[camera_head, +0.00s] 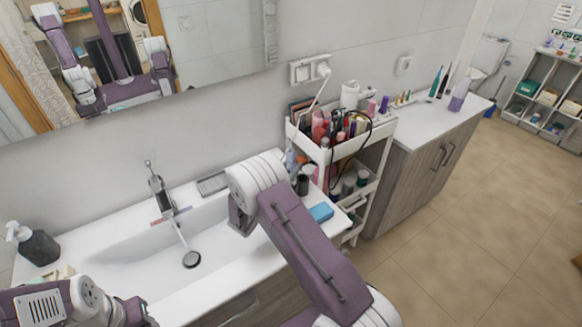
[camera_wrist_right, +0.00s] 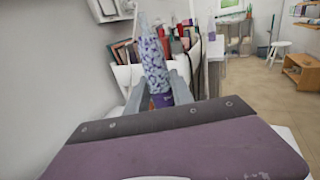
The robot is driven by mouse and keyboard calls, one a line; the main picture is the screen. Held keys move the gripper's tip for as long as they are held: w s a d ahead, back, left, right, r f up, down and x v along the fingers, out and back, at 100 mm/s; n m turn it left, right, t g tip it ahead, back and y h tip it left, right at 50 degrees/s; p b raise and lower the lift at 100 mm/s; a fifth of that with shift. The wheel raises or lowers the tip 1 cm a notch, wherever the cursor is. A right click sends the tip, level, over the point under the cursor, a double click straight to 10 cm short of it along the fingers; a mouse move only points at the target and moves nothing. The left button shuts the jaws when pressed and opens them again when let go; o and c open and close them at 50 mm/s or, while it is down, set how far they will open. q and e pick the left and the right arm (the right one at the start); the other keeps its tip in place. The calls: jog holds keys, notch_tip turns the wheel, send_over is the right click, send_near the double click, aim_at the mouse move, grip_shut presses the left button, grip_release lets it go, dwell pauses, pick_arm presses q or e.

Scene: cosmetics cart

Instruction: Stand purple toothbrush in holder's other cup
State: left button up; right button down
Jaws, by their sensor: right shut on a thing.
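My right gripper (camera_wrist_right: 158,94) is shut on a slim purple-and-white patterned thing (camera_wrist_right: 154,62), which stands up between the fingers with a solid purple part low down. I cannot make out bristles on it. In the head view my right wrist hangs over the right end of the sink counter and hides the gripper and what it holds. A dark cup-like thing (camera_head: 302,184) stands just right of that wrist; I cannot tell if it belongs to the holder. My left arm shows at the lower left, its fingers not clear.
A white cart (camera_head: 343,150) full of cosmetics stands right of the sink (camera_head: 125,245). A blue block (camera_head: 321,212) lies on the counter's right end. A soap bottle (camera_head: 36,244) stands at the left. A cabinet (camera_head: 420,165) is beyond the cart; the mirror wall bounds the back.

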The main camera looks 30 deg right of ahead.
jog(key=shift+f+b, duration=2.5)
jog(key=shift+f, duration=0.5)
jog(key=c, duration=1)
grip_release()
jog(key=shift+c, duration=0.2)
jog(key=b+v, duration=0.1)
jog(key=v, duration=0.8)
